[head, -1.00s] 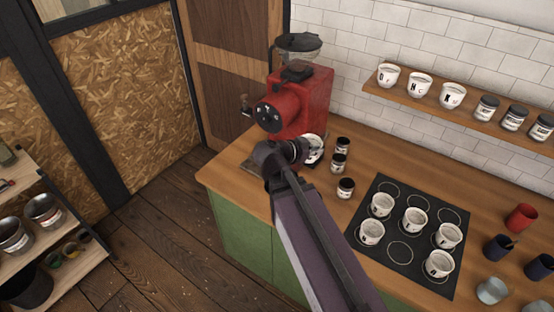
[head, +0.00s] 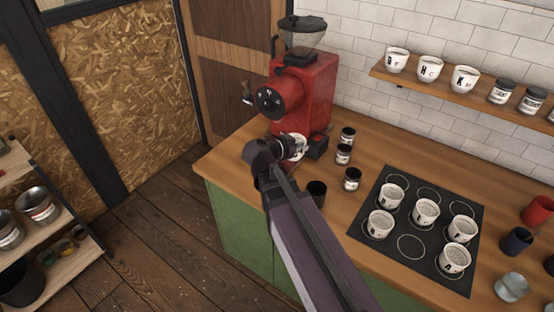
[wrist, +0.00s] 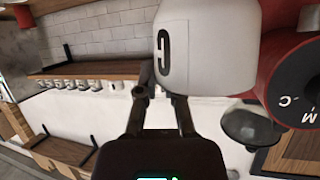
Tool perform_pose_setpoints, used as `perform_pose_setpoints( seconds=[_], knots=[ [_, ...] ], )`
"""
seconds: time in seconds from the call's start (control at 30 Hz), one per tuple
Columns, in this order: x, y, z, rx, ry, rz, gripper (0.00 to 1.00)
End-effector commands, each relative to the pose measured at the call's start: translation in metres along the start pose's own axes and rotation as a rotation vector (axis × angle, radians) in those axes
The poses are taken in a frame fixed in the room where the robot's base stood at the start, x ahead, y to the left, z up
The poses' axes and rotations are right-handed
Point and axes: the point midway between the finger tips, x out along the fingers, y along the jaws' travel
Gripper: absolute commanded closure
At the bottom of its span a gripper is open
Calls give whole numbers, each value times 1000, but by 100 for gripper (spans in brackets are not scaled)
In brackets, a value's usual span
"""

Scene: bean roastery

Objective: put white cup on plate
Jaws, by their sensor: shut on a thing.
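My gripper (head: 285,145) is shut on a white cup (head: 298,148) in front of the red grinder. The wrist view shows the cup (wrist: 215,50) large, with a dark letter like a C on its side, between the gripper fingers (wrist: 163,80). My gripper hides part of the cup in the head view. Several white lettered cups stand on a black mat (head: 410,246) with pale rings, on the wooden counter. I cannot make out a separate plate in these views.
The red grinder (head: 305,90) stands close behind the held cup. Small dark-lidded jars (head: 344,154) and a dark cup (head: 316,193) stand to its right. A wall shelf (head: 450,88) holds more cups and jars. The counter between jars and mat is partly clear.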

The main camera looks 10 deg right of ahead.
Motion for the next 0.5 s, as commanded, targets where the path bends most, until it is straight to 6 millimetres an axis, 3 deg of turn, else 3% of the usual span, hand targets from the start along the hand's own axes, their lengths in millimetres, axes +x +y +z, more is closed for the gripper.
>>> perform_pose_setpoints(
  seconds=[0.03,0.1,0.5],
  knots=[
    [6,-8,18,-8,-1,-14,100],
    [8,-16,30,-19,-4,-31,100],
    [18,-59,91,-72,-17,-121,100]
  ],
)
